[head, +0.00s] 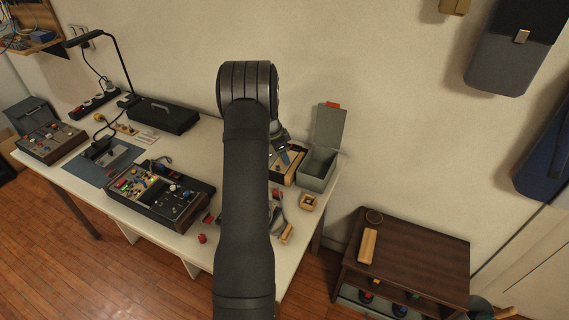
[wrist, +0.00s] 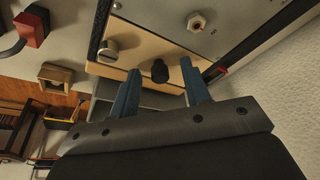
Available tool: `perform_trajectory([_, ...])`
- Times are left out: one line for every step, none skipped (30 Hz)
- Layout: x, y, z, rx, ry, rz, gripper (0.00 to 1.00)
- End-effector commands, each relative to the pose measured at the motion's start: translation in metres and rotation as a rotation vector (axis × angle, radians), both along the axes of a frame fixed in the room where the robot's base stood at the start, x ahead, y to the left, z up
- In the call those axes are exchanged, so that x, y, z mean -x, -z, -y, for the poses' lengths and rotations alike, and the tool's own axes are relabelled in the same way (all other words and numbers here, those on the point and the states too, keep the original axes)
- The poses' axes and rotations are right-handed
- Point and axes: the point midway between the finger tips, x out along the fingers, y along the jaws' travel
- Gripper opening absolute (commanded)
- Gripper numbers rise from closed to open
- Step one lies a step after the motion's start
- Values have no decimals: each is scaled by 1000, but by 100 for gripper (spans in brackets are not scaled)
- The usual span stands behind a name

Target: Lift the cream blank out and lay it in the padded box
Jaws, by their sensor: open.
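The cream blank (wrist: 133,47) is a pale tan strip at the edge of a grey panel (wrist: 165,12) in the wrist view. A short black knob (wrist: 160,70) stands on it, and a silver slotted screw (wrist: 107,50) sits near its left end. My gripper (wrist: 163,76) is open, with one blue finger on each side of the black knob. I cannot tell whether either finger touches it. In the head view my gripper (head: 281,148) is over a small case, mostly hidden by my arm. The grey padded box (head: 318,171) stands open just right of that case.
The box's raised lid (head: 329,126) stands against the wall. A small wooden block (head: 309,203) lies in front of the box. A synth case (head: 160,194) and a black toolbox (head: 163,115) stand left on the table. A dark cabinet (head: 425,245) is at right.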

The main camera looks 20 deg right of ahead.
Motion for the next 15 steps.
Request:
perform_trajectory([0,0,0,0,0,0,43])
perform_trajectory([0,0,0,0,0,0,43])
perform_trajectory([0,0,0,0,0,0,39])
perform_trajectory([0,0,0,0,0,0,33])
perform_trajectory([0,0,0,0,0,0,27])
perform_trajectory([0,0,0,0,0,0,20])
perform_trajectory([0,0,0,0,0,0,14])
perform_trajectory([0,0,0,0,0,0,8])
perform_trajectory([0,-1,0,0,0,0,0])
perform_trajectory([0,-1,0,0,0,0,0])
perform_trajectory([0,-1,0,0,0,0,0])
perform_trajectory([0,-1,0,0,0,0,0])
perform_trajectory([0,-1,0,0,0,0,0])
perform_trajectory([0,-1,0,0,0,0,0])
perform_trajectory([0,-1,0,0,0,0,0])
